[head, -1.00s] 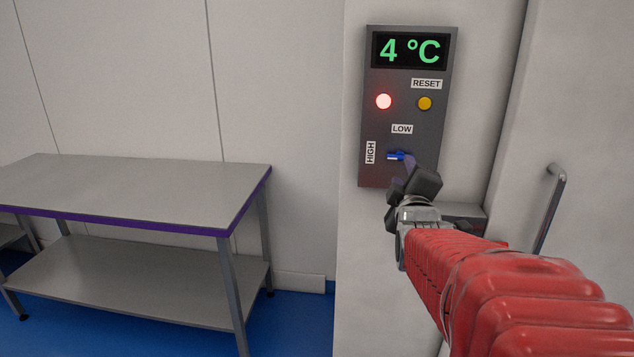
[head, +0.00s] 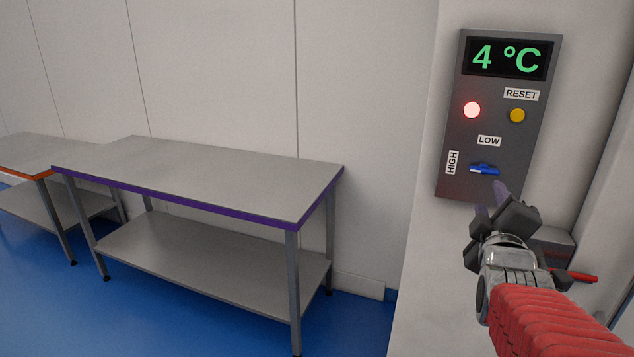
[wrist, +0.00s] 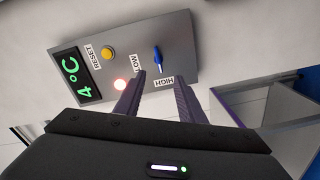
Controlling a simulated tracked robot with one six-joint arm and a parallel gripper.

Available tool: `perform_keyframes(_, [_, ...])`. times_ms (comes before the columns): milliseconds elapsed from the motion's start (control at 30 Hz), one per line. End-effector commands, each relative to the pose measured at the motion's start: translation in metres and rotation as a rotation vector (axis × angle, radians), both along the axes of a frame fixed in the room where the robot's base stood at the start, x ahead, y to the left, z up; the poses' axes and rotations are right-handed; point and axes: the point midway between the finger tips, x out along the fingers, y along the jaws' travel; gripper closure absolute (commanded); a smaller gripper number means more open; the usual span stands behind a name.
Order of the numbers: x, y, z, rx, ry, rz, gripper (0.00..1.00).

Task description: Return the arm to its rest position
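My gripper (head: 494,192) is at the right of the head view, at the end of my red-sleeved arm, just below the blue knob (head: 484,169) of a grey control panel (head: 460,150). In the wrist view the two fingers of my gripper (wrist: 158,79) are apart, with nothing between them. The blue knob (wrist: 157,56) shows beyond the fingertips. The knob's white end points toward the HIGH label (head: 452,162). The display (head: 509,57) reads 4 °C. A light (head: 472,110) glows red-white, and a yellow button (head: 517,115) sits under the RESET label.
A steel table (head: 210,175) with a purple edge and lower shelf stands left of the panel. An orange-edged table (head: 40,155) is farther left. A grey box (head: 553,243) protrudes from the wall beside my gripper. Blue floor (head: 150,310) is clear in front of the tables.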

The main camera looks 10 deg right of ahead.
Motion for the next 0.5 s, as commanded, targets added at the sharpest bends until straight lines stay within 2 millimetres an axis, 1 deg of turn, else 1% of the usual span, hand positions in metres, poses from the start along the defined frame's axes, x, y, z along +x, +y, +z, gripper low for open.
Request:
perform_keyframes(133, [0.003,0.009,-0.004,0.038,0.006,0.016,0.64])
perform_keyframes(267, [0.008,0.031,-0.019,0.147,0.024,0.049,0.64])
perform_keyframes(367, [0.011,0.058,-0.035,0.274,0.051,0.079,0.64])
perform_keyframes(500, [0.008,0.099,-0.061,0.47,0.106,0.107,0.64])
